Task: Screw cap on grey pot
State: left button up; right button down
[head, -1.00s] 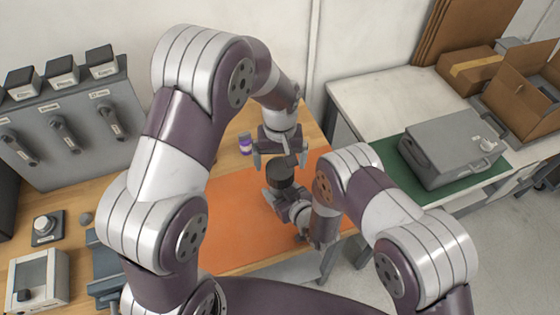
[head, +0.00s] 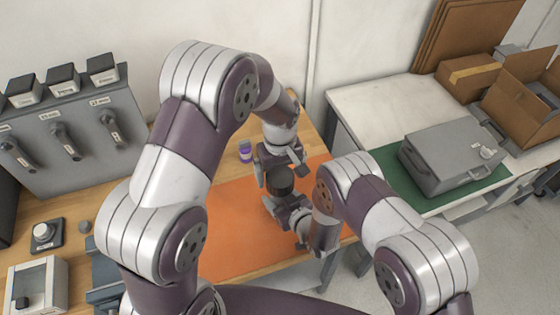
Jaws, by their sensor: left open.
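The dark grey pot (head: 280,183) stands at the orange mat's far part, with a dark round top. I cannot tell whether that top is the cap or the pot's mouth. My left gripper (head: 281,168) is open, pointing down, with its fingers spread to either side just over the pot's top. My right gripper (head: 275,203) reaches in from the near right, low at the pot's side, and appears closed around its lower part. Its fingertips are mostly hidden. No separate cap shows.
The orange mat (head: 235,235) is mostly clear to the left. A small purple-and-white bottle (head: 245,152) stands behind the pot on the wooden bench. A grey panel with levers (head: 80,135) stands at left. A grey case (head: 452,155) lies on a green mat at right.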

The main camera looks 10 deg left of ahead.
pick_arm(q)
jog(key=shift+f, duration=1.35)
jog(key=c, duration=1)
jog(key=shift+m, duration=0.9)
jog(key=shift+c, duration=0.2)
jog(key=o, duration=1.1)
jog(key=shift+r, duration=2.25)
